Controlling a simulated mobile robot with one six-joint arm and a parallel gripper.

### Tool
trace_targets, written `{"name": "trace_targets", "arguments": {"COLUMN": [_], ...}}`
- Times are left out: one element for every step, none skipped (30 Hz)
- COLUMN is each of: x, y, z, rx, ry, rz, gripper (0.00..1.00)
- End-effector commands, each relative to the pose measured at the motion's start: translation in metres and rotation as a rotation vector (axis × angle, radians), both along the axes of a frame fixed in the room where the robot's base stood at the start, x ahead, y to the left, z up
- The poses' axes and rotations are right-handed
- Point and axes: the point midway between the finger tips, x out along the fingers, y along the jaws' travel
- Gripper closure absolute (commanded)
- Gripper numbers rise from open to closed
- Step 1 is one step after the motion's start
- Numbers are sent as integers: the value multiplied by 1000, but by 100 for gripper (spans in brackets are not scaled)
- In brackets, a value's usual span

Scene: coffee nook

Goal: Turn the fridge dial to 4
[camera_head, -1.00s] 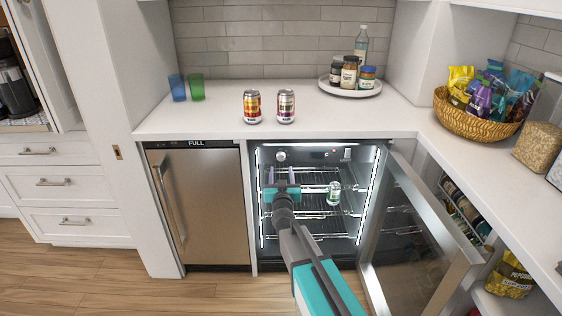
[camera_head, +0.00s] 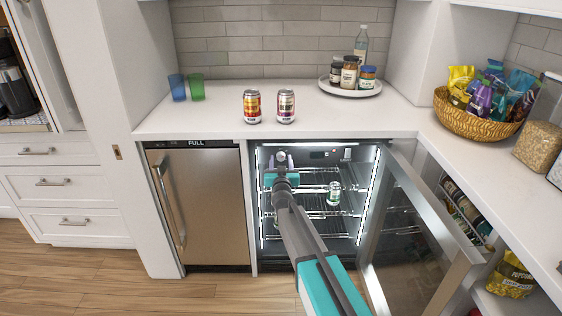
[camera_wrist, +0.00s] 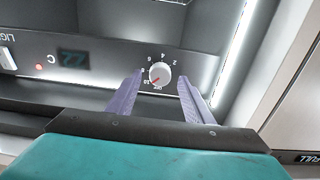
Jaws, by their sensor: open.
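The fridge dial (camera_wrist: 160,73) is a small round white knob on the dark control panel in the wrist view. A red mark on it points to the lower left, near the 10. Numbers ring it; the 4 stands at its top. My gripper (camera_wrist: 160,80) is open, with one purple finger to each side of the dial and a gap on both sides. Whether the fingertips reach the dial's depth I cannot tell. In the head view my gripper (camera_head: 281,162) is at the top left of the open fridge and largely covers the dial.
The fridge door (camera_head: 425,230) stands open on the right. A can (camera_head: 334,193) stands on a wire shelf. Two cans (camera_head: 252,106) stand on the counter (camera_head: 320,118) above.

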Motion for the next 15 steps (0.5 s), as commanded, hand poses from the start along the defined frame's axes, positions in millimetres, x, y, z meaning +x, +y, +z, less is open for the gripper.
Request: {"name": "trace_targets", "arguments": {"x": [4, 6, 7, 8, 9, 9, 9, 10, 10, 10, 10, 9, 9, 9, 9], "y": [0, 0, 0, 0, 0, 0, 0, 0, 0, 0, 0, 0, 0, 0, 0], "z": [0, 0, 0, 0, 0, 0, 0, 0, 0, 0, 0, 0, 0, 0, 0], "rx": [0, 0, 0, 0, 0, 0, 0, 0, 0, 0, 0, 0, 0, 0, 0], "ry": [0, 0, 0, 0, 0, 0, 0, 0, 0, 0, 0, 0, 0, 0, 0], "rz": [0, 0, 0, 0, 0, 0, 0, 0, 0, 0, 0, 0, 0, 0, 0], "gripper": [53, 53, 53, 53, 53, 53, 53, 53, 53, 53, 53, 53, 53, 53, 53]}}
